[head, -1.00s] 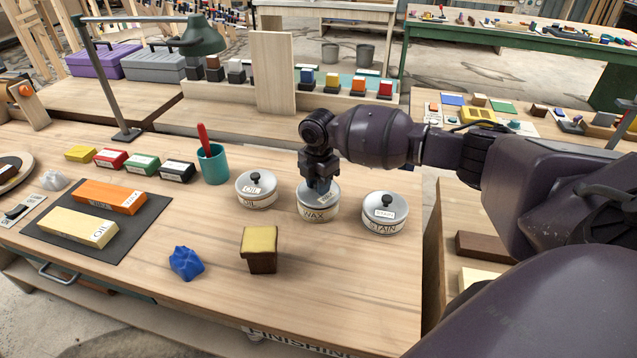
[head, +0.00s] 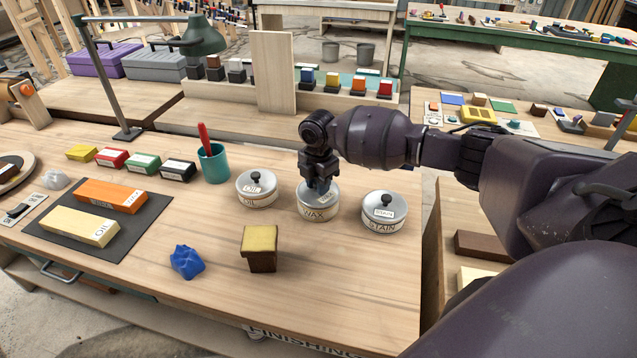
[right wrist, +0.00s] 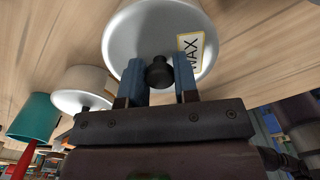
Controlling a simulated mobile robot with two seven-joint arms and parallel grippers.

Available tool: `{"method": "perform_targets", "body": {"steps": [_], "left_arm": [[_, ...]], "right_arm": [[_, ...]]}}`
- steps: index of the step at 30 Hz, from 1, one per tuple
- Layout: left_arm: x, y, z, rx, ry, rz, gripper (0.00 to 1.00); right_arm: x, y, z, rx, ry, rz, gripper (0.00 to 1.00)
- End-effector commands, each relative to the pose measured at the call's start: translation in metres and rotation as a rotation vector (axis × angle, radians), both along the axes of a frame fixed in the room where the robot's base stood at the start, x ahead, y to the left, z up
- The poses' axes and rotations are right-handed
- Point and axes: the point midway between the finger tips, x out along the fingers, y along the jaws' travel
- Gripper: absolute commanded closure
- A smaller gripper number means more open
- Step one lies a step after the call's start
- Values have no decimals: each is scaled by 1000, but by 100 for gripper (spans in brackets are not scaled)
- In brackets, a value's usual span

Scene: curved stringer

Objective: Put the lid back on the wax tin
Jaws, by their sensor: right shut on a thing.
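The wax tin (head: 318,213) stands upright on the bench between the oil tin (head: 257,200) and the stain tin (head: 384,226). Its lid (head: 331,188) is on top of the tin, and the arm partly hides it in the head view. In the right wrist view the lid (right wrist: 125,45) is a silver disc with a black knob and a yellow-edged WAX label. My right gripper (head: 319,186) is above the tin, with its blue fingers (right wrist: 158,75) shut on the knob. Whether the lid is fully seated cannot be told. My left gripper is not in view.
The oil and stain tins stand close on either side, lids on. A blue crumpled lump (head: 187,262) and a brown block with a yellow top (head: 261,248) lie in front. A teal cup (head: 213,164) stands left. The front right bench area is clear.

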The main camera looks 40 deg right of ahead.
Motion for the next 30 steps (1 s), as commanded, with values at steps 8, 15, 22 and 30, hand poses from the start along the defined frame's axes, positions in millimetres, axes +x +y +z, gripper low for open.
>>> {"method": "perform_targets", "body": {"steps": [8, 15, 22, 30], "left_arm": [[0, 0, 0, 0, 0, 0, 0], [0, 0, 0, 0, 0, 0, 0], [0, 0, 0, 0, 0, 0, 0], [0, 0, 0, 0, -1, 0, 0]], "right_arm": [[0, 0, 0, 0, 0, 0, 95], [0, 0, 0, 0, 0, 0, 52], [0, 0, 0, -1, 0, 0, 42], [0, 0, 0, -1, 0, 0, 16]]}}
